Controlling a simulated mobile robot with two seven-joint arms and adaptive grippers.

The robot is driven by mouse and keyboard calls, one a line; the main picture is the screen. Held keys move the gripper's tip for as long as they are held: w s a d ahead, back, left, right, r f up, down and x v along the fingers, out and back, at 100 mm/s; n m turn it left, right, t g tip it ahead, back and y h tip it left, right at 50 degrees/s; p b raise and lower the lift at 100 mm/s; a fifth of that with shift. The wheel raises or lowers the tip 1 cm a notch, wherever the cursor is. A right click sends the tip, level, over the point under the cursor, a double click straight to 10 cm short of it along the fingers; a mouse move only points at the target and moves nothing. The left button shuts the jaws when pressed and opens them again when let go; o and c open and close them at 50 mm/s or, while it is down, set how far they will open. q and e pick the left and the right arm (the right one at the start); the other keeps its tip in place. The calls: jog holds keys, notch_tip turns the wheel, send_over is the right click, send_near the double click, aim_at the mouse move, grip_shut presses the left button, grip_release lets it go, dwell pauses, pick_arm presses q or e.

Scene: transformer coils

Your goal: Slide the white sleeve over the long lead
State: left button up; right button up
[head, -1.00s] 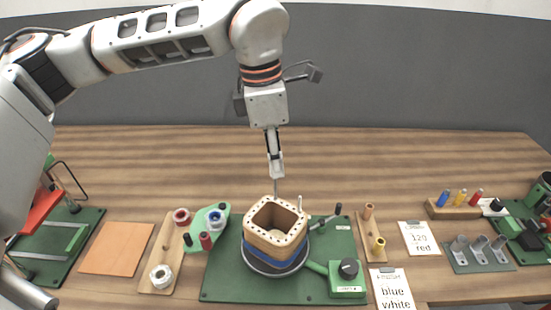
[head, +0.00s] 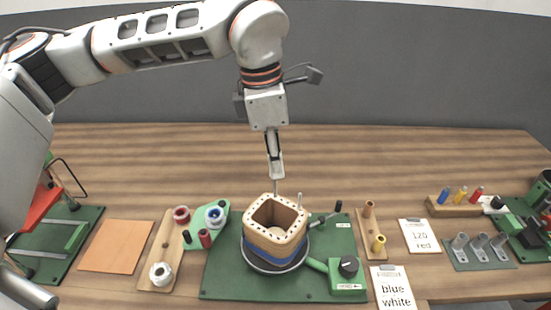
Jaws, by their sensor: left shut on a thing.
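The coil former (head: 274,235), a square wooden block with a hollow middle and a ring of holes in its top, stands over a blue winding on a green board. A thin grey lead (head: 276,187) rises from its back edge to my left gripper (head: 276,176). A short white upright piece (head: 300,200) stands at its back right corner. My left gripper points straight down above the back edge, shut on what seems to be the white sleeve. The fingers mostly hide the sleeve, and I cannot tell how far the lead reaches into it.
A wooden spool holder (head: 163,245) and an orange sheet (head: 117,247) lie left. The table behind is clear.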

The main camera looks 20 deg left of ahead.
pick_arm(q)
jog(key=shift+f+b, duration=0.95)
jog(key=shift+f, duration=1.25)
dwell(0.7)
jog(key=shift+f, duration=0.3)
jog(key=o, duration=0.8)
jog(key=o, duration=0.4)
jog(key=shift+c, duration=0.2)
